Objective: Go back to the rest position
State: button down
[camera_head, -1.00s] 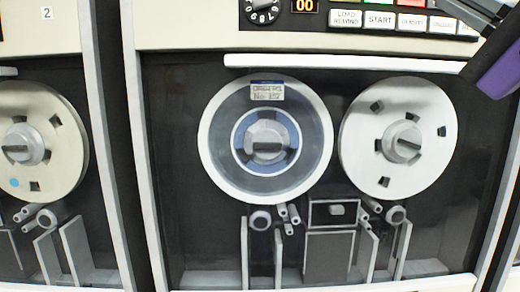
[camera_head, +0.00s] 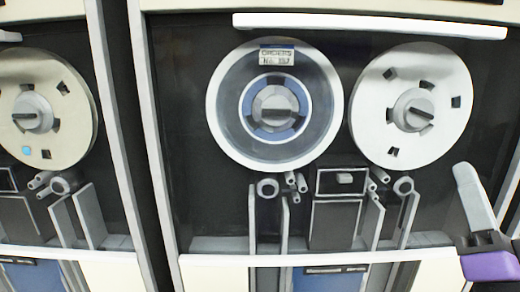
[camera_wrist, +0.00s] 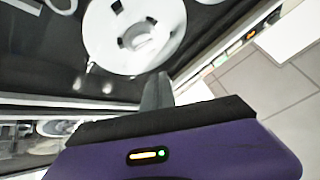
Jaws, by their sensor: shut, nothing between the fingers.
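My gripper (camera_head: 465,174) is at the lower right in the head view, its grey fingers pointing up and its purple body below them. It is in front of the tape cabinet's right side, below the right reel. In the wrist view my gripper (camera_wrist: 154,80) shows as grey fingers closed together, with nothing held. It points towards the dark tape panel and a white reel. I cannot tell how far the fingertips are from the panel.
The cabinet holds a left reel (camera_head: 229,128) with a label reading ORDERS and a white right reel (camera_head: 368,120). A second cabinet with a reel (camera_head: 75,128) stands at left. In the wrist view, pale tiled floor (camera_wrist: 292,105) lies open at right.

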jog(key=s+a+f+n+g, duration=0.25)
jog(key=s+f, duration=0.35)
jog(key=f, duration=0.5)
jog(key=s+a+f+n+g, duration=0.1)
jog(key=s+a+f+n, duration=0.15)
jog(key=s+f, duration=0.55)
jog(key=s+a+f+n+g+y, duration=0.1)
jog(key=s+a+f+n+g, duration=0.1)
jog(key=s+f, duration=0.6)
jog(key=s+a+f+n+g+y+b, duration=0.1)
jog(key=s+a+f+n+g+y, duration=0.1)
jog(key=s+f+g, duration=0.3)
jog(key=s+f, duration=0.4)
jog(key=s, duration=0.1)
jog(key=shift+a+f, duration=0.2)
jog(key=shift+f, duration=0.1)
